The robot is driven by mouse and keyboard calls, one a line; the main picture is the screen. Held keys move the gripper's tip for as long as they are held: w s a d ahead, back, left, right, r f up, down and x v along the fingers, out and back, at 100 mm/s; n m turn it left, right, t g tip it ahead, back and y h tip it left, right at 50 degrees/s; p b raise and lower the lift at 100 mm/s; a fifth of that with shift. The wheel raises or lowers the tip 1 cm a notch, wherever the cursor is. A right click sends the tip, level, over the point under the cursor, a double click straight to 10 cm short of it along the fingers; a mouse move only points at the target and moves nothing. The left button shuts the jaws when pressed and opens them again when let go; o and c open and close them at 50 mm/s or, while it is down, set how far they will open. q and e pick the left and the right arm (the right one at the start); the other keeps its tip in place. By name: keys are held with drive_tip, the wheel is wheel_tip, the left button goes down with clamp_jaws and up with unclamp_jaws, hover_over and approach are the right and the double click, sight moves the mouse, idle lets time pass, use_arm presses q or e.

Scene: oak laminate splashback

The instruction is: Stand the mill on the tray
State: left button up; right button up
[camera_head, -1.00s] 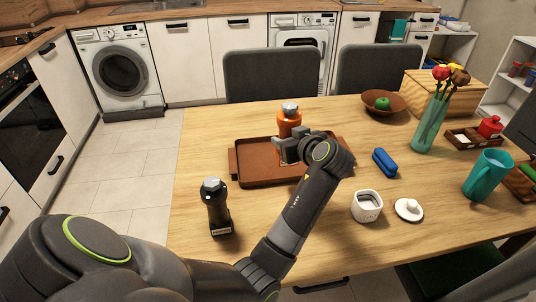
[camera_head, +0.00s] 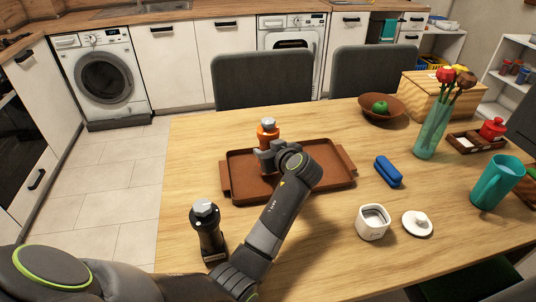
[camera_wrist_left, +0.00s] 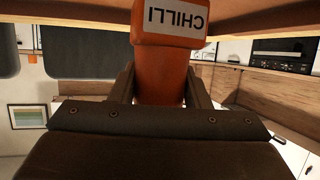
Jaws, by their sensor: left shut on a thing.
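The orange mill (camera_head: 268,133) with a grey top is upright over the left half of the brown tray (camera_head: 325,178). My left gripper (camera_head: 266,157) is shut on the mill's body. In the left wrist view, the mill (camera_wrist_left: 162,75) sits between the two fingers, and its "CHILLI" label appears upside down. My gripper and wrist hide much of its lower part in the head view. I cannot tell whether its base touches the tray. My right gripper is in neither view.
A black mill (camera_head: 208,230) stands left of my forearm. A blue case (camera_head: 388,171), white pot (camera_head: 373,222), its lid (camera_head: 417,223), a glass vase (camera_head: 432,130) and teal jug (camera_head: 497,182) stand to the right. The tray's right half is bare.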

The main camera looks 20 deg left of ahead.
use_arm(q)
drive_tip(key=shift+f, duration=0.85)
drive_tip(key=o, duration=0.8)
drive_tip(key=shift+c, duration=0.2)
drive_tip(key=o, duration=0.4)
drive_tip(key=shift+c, duration=0.2)
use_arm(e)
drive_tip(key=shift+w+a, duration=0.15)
use_arm(q)
drive_tip(key=shift+r, duration=0.25)
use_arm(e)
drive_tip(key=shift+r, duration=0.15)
